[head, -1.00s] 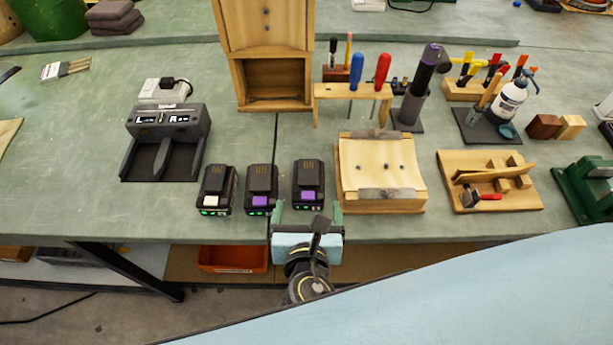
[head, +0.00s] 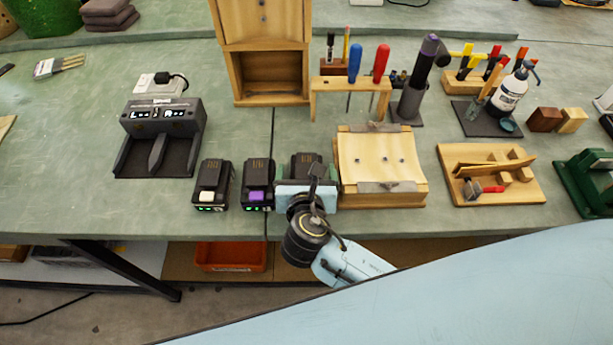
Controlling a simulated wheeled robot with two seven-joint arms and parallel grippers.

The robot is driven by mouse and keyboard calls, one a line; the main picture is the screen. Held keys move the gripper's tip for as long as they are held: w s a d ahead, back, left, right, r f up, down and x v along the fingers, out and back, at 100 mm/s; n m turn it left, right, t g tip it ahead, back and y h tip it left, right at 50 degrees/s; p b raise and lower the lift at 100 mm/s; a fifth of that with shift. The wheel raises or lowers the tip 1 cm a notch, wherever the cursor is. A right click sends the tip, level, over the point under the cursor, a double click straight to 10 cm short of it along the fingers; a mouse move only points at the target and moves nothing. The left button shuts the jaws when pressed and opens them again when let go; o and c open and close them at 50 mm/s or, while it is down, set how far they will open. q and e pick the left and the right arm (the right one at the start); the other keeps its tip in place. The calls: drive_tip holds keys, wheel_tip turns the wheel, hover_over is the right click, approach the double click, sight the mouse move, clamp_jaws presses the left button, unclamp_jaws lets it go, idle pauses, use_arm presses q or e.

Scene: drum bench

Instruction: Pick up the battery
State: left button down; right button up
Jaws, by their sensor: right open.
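Three black batteries stand in a row near the bench's front edge. The left battery (head: 212,183) has a white latch and the middle battery (head: 257,184) a purple one. The right battery (head: 306,164) is mostly hidden behind my right gripper (head: 305,177); only its upper part shows. My right gripper is open, with its green fingers low at either side of the right battery. Whether the fingers touch it is hidden. My left gripper is not in view.
A two-bay charger (head: 161,134) stands behind the batteries at left. A wooden block with clamped ends (head: 381,165) is close to my right gripper's right side. A tool rack (head: 350,85) and a wooden box (head: 268,77) stand behind.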

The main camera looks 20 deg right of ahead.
drive_tip(key=shift+c, duration=0.3)
drive_tip(key=shift+r, duration=0.1)
drive_tip(key=c, duration=1.3)
